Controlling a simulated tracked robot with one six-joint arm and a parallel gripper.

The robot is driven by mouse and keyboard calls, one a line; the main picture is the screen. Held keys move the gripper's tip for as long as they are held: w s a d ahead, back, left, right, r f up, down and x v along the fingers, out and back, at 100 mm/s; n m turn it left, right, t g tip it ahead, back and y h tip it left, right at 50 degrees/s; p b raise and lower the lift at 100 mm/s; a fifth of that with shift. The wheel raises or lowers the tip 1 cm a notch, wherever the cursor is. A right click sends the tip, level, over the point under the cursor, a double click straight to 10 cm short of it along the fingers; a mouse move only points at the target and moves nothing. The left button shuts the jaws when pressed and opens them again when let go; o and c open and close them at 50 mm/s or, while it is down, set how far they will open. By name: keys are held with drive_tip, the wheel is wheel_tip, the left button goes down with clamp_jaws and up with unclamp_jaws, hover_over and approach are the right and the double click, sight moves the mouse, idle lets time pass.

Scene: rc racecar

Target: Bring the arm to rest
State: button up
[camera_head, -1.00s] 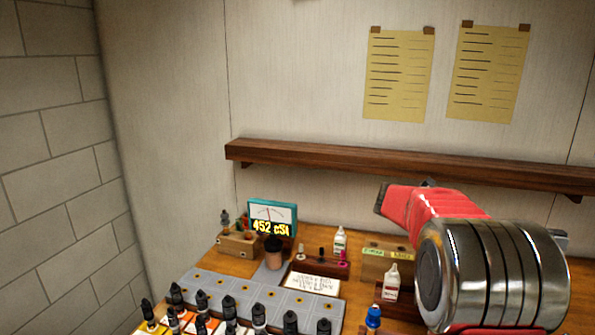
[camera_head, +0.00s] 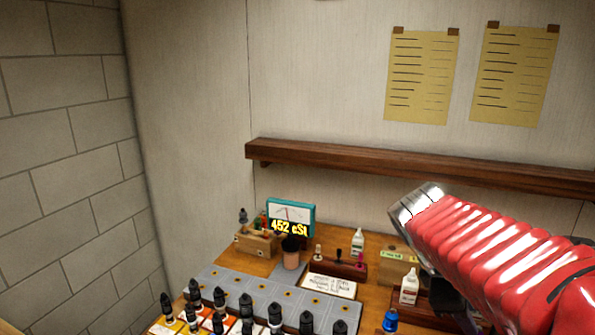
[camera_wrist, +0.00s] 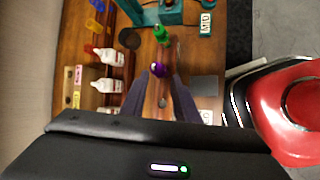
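My arm (camera_head: 500,250) fills the lower right of the head view, a ribbed red link with a silver end. My gripper (camera_wrist: 158,82) is in the wrist view, its two dark fingers spread apart with a gap between them. It looks open and empty. A small purple-topped item (camera_wrist: 158,69) shows in the gap, seemingly below on the bench. The gripper is not clearly visible in the head view.
The bench (camera_head: 345,288) holds a meter (camera_head: 290,215), white bottles (camera_head: 409,287), a blue-capped bottle (camera_head: 390,320), a small wooden rack (camera_head: 345,267) and several dark-capped bottles (camera_head: 246,305). A wooden shelf (camera_head: 400,163) runs along the wall above.

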drive_tip(key=s+a+f+m+t+y, duration=0.2)
drive_tip(key=s+a+m+y, duration=0.1)
drive_tip(key=a+m, duration=0.3)
drive_tip(key=s+a+f+m+t+y, duration=0.2)
drive_tip(key=s+a+m, duration=0.3)
drive_tip(key=a, duration=0.6)
drive_tip(key=shift+s+f+m+t+y, duration=0.3)
drive_tip(key=shift+s+f+m+y, duration=0.15)
drive_tip(key=shift+s+y, duration=0.3)
drive_tip(key=shift+w, duration=0.1)
